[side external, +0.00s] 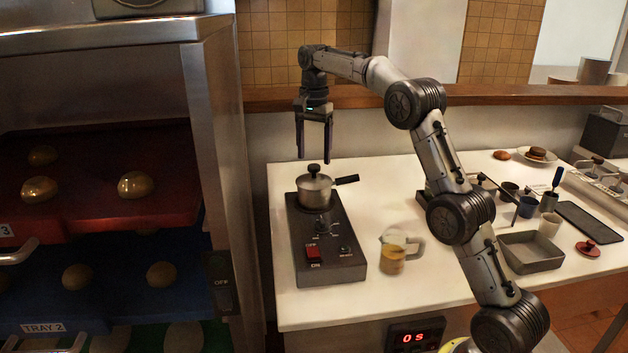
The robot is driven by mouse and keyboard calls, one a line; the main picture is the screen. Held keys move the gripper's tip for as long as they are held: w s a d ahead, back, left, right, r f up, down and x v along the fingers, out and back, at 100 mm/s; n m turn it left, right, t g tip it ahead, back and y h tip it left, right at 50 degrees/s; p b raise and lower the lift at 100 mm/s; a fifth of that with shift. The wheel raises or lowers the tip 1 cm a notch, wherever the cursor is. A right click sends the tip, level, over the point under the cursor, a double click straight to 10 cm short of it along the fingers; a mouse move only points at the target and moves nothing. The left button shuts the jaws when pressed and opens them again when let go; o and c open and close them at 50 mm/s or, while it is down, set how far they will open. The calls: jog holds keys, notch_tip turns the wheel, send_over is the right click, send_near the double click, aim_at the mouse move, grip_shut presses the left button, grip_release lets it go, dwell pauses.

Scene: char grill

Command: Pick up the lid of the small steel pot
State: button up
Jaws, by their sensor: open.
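The small steel pot (314,194) stands on a dark burner unit at the left end of the white counter. Its lid (314,180) sits on top and has a dark round knob (314,169). The pot's black handle (347,180) points right. My gripper (314,159) is above the lid, fingers pointing down, open and empty. The fingertips appear a little above the knob and apart from it. From this one view I cannot tell how well they line up in depth.
The burner unit (329,262) has a red switch (313,252). A glass jug (393,254) of amber liquid stands right of it. A grey pan (530,253), cups and a dark tray (590,222) lie farther right. A steel rack (227,150) with bun trays rises at left.

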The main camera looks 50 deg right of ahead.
aim_at(314, 166)
jog(key=shift+f, duration=2.35)
grip_shut()
